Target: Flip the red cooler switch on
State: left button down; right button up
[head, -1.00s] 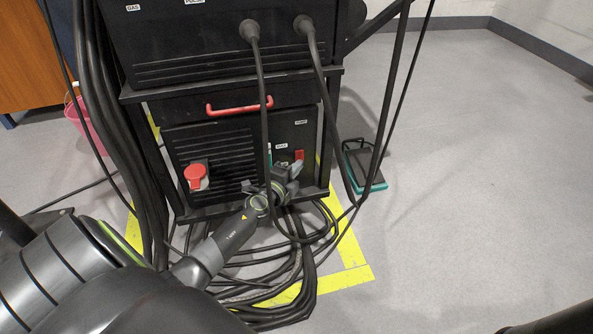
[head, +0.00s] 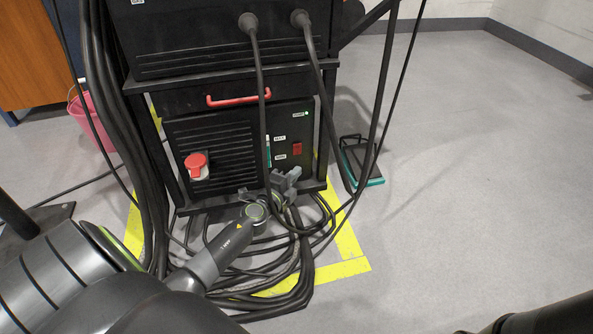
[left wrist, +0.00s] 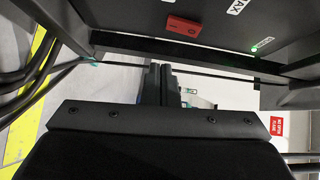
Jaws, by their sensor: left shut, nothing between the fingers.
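The red cooler switch (head: 297,148) sits on the right part of the black cooler's front panel (head: 281,163). It also shows near the top of the left wrist view (left wrist: 184,26). A small green lamp (head: 307,113) glows on the panel above it, and also shows in the left wrist view (left wrist: 255,48). My left gripper (head: 291,174) is shut and empty, below the switch near the cart's lower front rail, apart from the switch. Its dark fingers (left wrist: 160,83) lie together in the left wrist view. My right gripper is out of view.
A red round knob (head: 196,166) is at the panel's left. Cables hang before the cart, and coiled black hoses (head: 293,284) lie on the floor under my left arm. A foot pedal (head: 361,162) stands right of the cart. The floor farther right is clear.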

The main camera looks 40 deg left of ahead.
pick_arm(q)
jog(key=s, duration=0.8)
jog(key=shift+d+f+b, duration=0.2)
jog(key=shift+f+b, duration=0.2)
jog(key=shift+r, duration=0.1)
